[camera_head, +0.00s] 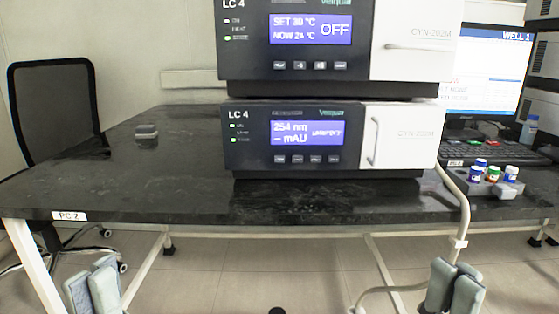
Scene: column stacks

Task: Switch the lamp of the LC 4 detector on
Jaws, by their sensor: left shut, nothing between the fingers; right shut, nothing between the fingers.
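The LC 4 detector (400,128) is the lower unit of the stack, with a dark front panel and a white door at its right. Its blue display (307,133) reads "254 nm" and "– mAU", with a small word at the right too blurred to read surely. A row of small buttons (307,159) sits below the display. Small indicators show at the panel's left, at least one green. My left gripper (95,288) is shut and empty, low in front of the bench's left part. My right gripper (454,287) is shut and empty, low in front of its right part.
Above the detector stands another LC 4 unit (415,30) showing "SET 30 °C, NOW 24 °C, OFF". The dark bench (130,185) is mostly clear at left. A tube (462,205), a vial rack (505,191), a keyboard (490,151) and a monitor (495,70) are at right.

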